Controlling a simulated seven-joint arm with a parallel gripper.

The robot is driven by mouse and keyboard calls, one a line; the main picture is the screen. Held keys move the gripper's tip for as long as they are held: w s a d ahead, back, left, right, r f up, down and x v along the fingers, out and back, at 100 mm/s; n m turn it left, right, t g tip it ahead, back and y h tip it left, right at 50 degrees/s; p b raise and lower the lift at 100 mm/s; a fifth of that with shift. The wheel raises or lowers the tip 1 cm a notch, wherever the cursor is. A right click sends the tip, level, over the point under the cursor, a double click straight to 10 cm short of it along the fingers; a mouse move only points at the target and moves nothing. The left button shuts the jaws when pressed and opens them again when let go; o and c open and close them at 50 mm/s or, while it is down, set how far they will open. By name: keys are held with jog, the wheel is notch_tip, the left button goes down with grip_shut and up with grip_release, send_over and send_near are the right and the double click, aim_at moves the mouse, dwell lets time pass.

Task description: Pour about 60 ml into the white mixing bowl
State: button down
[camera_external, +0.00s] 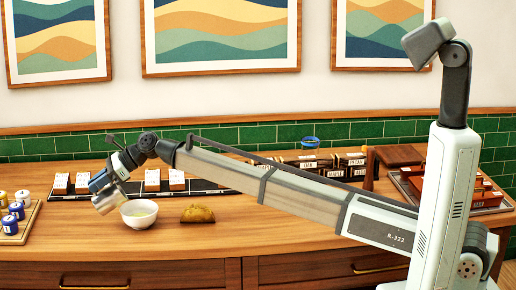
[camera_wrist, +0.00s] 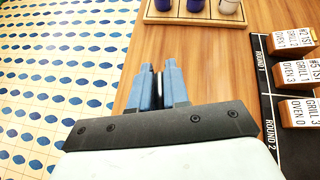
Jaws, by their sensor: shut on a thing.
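The white mixing bowl (camera_external: 139,217) stands upright on the wooden counter, with something pale yellowish inside. My gripper (camera_external: 101,183) is left of and above the bowl, shut on a silver metal cup (camera_external: 109,200). The cup is tilted and hangs close to the bowl's left rim; I cannot tell whether they touch. No stream of liquid is visible. In the wrist view my gripper's blue fingers (camera_wrist: 158,88) are close together with a thin dark and pale edge between them. The bowl is not visible in the wrist view.
A folded tan item (camera_external: 197,214) lies right of the bowl. A wooden tray (camera_external: 30,225) with blue and white jars is at left. A black strip (camera_wrist: 270,100) with labelled blocks lies behind the bowl. Boxes (camera_external: 310,160) stand farther right.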

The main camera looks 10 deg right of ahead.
jog(key=shift+a+f+h, duration=0.35)
jog(key=shift+a+h, duration=0.1)
jog(key=shift+h, duration=0.05)
jog(key=shift+s+a+h+b, duration=0.1)
jog(key=shift+a+h+b, duration=0.25)
jog(key=shift+h, duration=0.45)
jog(key=shift+s+a+f+t+h, duration=0.1)
jog(key=shift+a+f+t+h, duration=0.05)
jog(key=shift+f+t+h, duration=0.3)
jog(key=shift+r, duration=0.1)
jog(key=shift+a, duration=0.1)
jog(key=a+f+h, duration=0.1)
jog(key=f, duration=0.1)
jog(key=a+f+h+b, duration=0.1)
jog(key=a+f+h, duration=0.1)
jog(key=s+a+f+n+h, duration=0.1)
jog(key=a+f+h, duration=0.1)
jog(key=shift+t, duration=0.35)
jog(key=shift+s+a+f+t+h+b, duration=0.15)
jog(key=shift+a+f+h+b, duration=0.15)
jog(key=shift+f+h, duration=0.45)
jog(key=shift+s+a+f+t+h+b, duration=0.15)
jog(key=shift+a+f+h+b, duration=0.2)
jog(key=shift+h, duration=0.55)
jog(key=shift+w+d, duration=0.1)
